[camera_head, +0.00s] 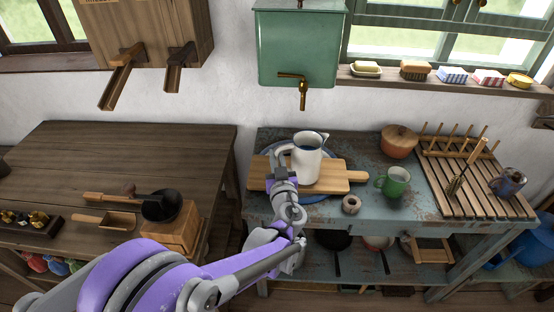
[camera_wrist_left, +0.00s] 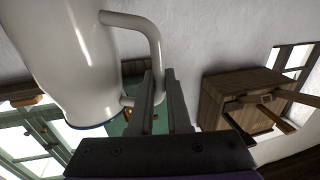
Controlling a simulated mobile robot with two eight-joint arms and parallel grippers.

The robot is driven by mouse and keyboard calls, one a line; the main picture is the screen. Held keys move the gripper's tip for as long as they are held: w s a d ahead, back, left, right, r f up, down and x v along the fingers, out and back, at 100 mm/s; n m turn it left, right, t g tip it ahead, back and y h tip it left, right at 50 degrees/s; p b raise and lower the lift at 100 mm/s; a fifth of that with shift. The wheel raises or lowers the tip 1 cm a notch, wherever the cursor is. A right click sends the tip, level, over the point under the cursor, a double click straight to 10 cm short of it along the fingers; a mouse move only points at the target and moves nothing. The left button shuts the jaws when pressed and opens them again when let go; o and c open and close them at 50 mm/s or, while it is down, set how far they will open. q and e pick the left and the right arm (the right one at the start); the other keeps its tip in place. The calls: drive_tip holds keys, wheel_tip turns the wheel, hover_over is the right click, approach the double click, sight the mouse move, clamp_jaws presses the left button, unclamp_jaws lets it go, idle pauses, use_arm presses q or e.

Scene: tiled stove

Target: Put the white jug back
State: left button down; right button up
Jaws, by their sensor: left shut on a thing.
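The white jug (camera_head: 308,163) with a dark blue rim is upright over the wooden board (camera_head: 338,181) on the worn blue-grey table (camera_head: 400,218). I cannot tell whether its base touches the board. My left gripper (camera_head: 279,170) comes from the front and is shut on the jug's handle, at the jug's left side. In the left wrist view the jug (camera_wrist_left: 75,60) fills the upper left, with its handle between the fingers (camera_wrist_left: 160,82). My right gripper is not in view.
A green water tank (camera_head: 298,48) with a brass tap (camera_head: 302,92) hangs above.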

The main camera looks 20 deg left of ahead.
use_arm(q)
drive_tip(key=shift+f, duration=0.3)
drive_tip(key=c, duration=1.3)
unclamp_jaws()
drive_tip(key=shift+f, duration=0.1)
drive_tip(key=o, duration=0.4)
